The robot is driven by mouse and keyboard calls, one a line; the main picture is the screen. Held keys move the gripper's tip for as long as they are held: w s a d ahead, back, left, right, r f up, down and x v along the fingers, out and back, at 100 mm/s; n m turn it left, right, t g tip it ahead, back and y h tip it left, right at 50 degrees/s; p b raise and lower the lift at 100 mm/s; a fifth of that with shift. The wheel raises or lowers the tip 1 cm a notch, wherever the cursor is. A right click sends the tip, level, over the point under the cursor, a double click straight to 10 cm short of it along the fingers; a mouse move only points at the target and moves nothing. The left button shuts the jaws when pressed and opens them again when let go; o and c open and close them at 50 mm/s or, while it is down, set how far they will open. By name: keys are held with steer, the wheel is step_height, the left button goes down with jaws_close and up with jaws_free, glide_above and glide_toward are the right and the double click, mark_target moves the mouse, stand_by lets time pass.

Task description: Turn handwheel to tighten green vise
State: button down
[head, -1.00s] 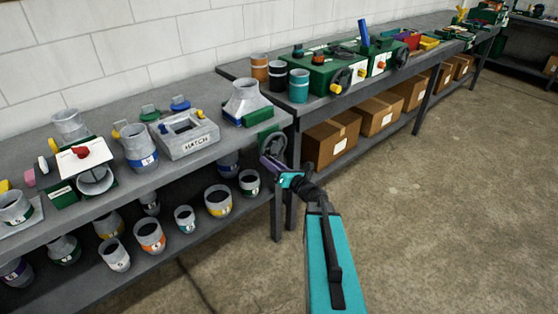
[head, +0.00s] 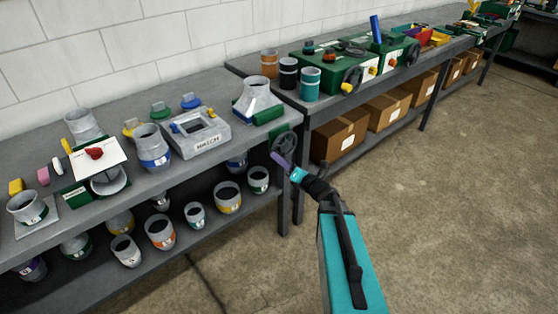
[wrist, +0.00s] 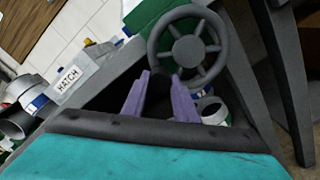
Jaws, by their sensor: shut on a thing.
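The green vise (head: 268,115) sits at the right end of the near bench, with a grey flared duct fitting (head: 254,94) beside its green jaw. Its dark handwheel (head: 289,139) stands at the bench's front edge. It shows large in the wrist view (wrist: 187,50), with spokes and a round hub. My gripper (head: 277,159) has purple fingers and is at the lower rim of the wheel. In the wrist view my gripper (wrist: 161,80) is shut on the handwheel rim. The exact contact is partly hidden. Whether the jaw touches the fitting cannot be told.
A grey hatch block (head: 199,137) and several duct fittings stand left on the near bench (head: 110,214). More fittings fill its lower shelf. A second bench to the right holds three cups and green machines (head: 330,78), with cardboard boxes (head: 340,135) below. The floor (head: 430,200) at right is clear.

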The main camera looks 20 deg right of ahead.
steer(key=shift+s, duration=0.1)
steer(key=c, duration=1.6)
jaws_free()
steer(key=shift+o, duration=1)
steer(key=shift+s+d+r, duration=0.1)
steer(key=shift+s+r, duration=0.05)
steer(key=p+v, duration=0.5)
steer(key=v, duration=0.8)
steer(key=shift+s, duration=0.25)
